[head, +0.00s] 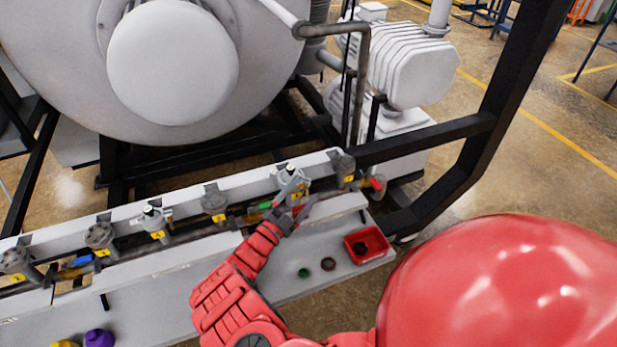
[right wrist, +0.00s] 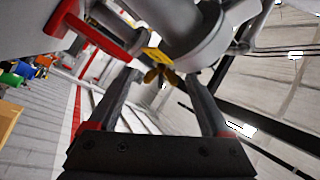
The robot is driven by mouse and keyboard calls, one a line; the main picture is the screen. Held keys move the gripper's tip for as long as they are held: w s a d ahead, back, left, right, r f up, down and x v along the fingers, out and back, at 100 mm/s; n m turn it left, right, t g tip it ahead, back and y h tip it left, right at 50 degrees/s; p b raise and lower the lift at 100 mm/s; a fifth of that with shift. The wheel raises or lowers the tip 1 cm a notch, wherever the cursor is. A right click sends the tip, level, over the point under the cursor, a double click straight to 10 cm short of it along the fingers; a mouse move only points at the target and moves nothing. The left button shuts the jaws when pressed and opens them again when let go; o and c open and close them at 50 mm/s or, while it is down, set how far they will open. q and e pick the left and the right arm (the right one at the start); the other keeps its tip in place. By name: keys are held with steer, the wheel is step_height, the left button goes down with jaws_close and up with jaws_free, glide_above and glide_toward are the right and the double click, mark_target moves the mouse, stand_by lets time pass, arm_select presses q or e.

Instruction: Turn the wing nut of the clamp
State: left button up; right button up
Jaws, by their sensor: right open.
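A small brass wing nut (right wrist: 160,76) shows in the right wrist view, below the rounded grey clamp (right wrist: 205,45) and beside a yellow tag. My right gripper (right wrist: 162,82) is open, and its two dark fingers stand on either side of the wing nut in that view. I cannot tell whether they touch it. In the head view my right gripper (head: 303,194) is at the right part of the pipe row, at a grey fitting (head: 287,172). The wing nut cannot be made out there. My left gripper is not in view.
A red tray (head: 384,243) and two small rings lie on the grey shelf (head: 215,290). A green handle and a red handle (head: 376,184) sit close to my right gripper. A black frame (head: 490,120) rises at the right. Purple and yellow items (head: 99,339) stand lower left.

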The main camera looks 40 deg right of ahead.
mark_target(306, 187)
steer(key=shift+p+x, duration=0.4)
steer(key=shift+x, duration=1.75)
steer(key=shift+w+f, duration=0.1)
steer(key=shift+a, duration=0.1)
jaws_close()
